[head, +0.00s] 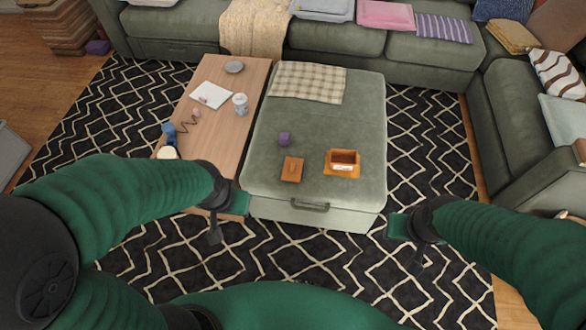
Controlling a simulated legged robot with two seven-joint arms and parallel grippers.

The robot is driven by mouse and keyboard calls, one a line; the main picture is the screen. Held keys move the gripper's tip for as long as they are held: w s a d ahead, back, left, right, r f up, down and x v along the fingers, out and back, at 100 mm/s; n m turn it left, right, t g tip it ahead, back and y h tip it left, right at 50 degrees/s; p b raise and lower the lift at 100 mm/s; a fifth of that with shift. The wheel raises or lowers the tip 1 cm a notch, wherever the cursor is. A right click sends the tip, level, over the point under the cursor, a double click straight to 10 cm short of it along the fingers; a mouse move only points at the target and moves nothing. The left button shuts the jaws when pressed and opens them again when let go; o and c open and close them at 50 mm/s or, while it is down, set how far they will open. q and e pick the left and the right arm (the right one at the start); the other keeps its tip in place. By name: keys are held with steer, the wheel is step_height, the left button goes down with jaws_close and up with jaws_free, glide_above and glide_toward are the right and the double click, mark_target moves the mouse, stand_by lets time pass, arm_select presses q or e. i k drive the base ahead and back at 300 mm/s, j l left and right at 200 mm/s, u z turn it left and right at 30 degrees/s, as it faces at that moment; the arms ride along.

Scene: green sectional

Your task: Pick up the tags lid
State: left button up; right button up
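A small orange-brown wooden lid (292,169), apparently with a small knob on top, lies flat on the green ottoman (320,125), near its front edge. An open wooden box (343,169) of like colour, with a white label on its front, stands apart to its right. My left gripper (228,218) is beyond the ottoman's front left corner, to the lower left of the lid. My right gripper (406,246) is off its front right corner. Both look open, with fingers apart and nothing between them.
A folded plaid cloth (307,82) covers the ottoman's back. On the left, a wooden table (222,133) holds a cup (240,104), papers and small items. A green sectional (335,39) lines the back and right.

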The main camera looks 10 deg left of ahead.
mark_target(292, 170)
steer(key=i+j+z, duration=0.5)
steer(key=z, duration=0.2)
steer(key=i+j+z, duration=0.2)
steer(key=j+z, duration=0.15)
